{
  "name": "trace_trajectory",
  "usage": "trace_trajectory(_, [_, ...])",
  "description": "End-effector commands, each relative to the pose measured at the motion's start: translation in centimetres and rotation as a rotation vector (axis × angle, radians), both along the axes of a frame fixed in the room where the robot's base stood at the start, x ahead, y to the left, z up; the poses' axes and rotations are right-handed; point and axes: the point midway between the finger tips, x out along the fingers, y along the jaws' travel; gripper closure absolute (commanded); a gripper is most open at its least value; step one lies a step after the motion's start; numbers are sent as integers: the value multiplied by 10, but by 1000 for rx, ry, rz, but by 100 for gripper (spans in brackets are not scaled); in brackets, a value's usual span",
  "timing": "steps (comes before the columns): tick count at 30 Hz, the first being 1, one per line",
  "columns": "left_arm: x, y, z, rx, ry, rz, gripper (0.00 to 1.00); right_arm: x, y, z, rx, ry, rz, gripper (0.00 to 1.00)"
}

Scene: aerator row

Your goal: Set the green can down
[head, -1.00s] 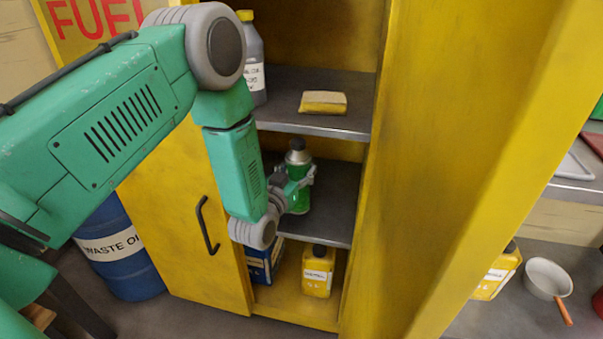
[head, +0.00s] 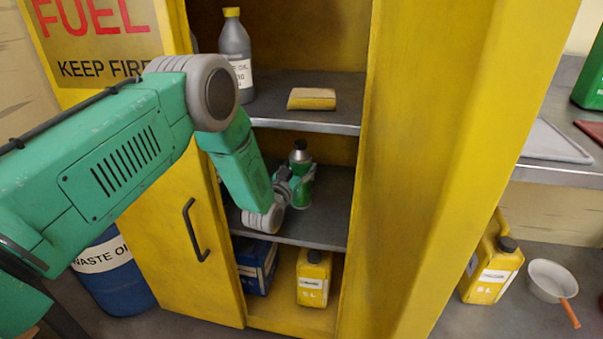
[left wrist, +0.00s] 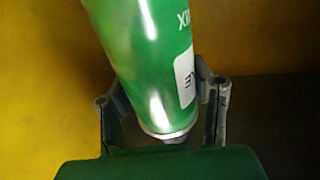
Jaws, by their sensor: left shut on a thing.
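The green can (head: 305,190) with a grey top is inside the yellow cabinet, at its middle shelf (head: 325,220). My left gripper (head: 301,181) reaches in from the left and is shut on the can. In the left wrist view the can (left wrist: 150,60) fills the middle, with a finger of the left gripper (left wrist: 165,112) on each side of its lower end. The can looks upright in the head view. I cannot tell whether its base touches the shelf. My right gripper is not in view.
The upper shelf (head: 345,117) holds a grey bottle (head: 235,60) and a yellow sponge-like block (head: 312,99). Below stand a yellow jug (head: 313,280) and a blue box (head: 256,265). The open cabinet door (head: 180,240) is at left, the cabinet's side wall at right.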

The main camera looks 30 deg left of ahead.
Motion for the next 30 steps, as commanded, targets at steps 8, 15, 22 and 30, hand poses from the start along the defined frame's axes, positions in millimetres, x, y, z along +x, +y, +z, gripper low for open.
trace_trajectory(8, [4,2,-8,0,0,1,87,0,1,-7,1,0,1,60])
trace_trajectory(15, [4,0,-6,2,0,0,31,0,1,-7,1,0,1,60])
trace_trajectory(22, [-2,1,-7,0,1,1,31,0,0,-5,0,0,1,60])
trace_trajectory(30, [-52,-2,-6,-1,5,1,31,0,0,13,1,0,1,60])
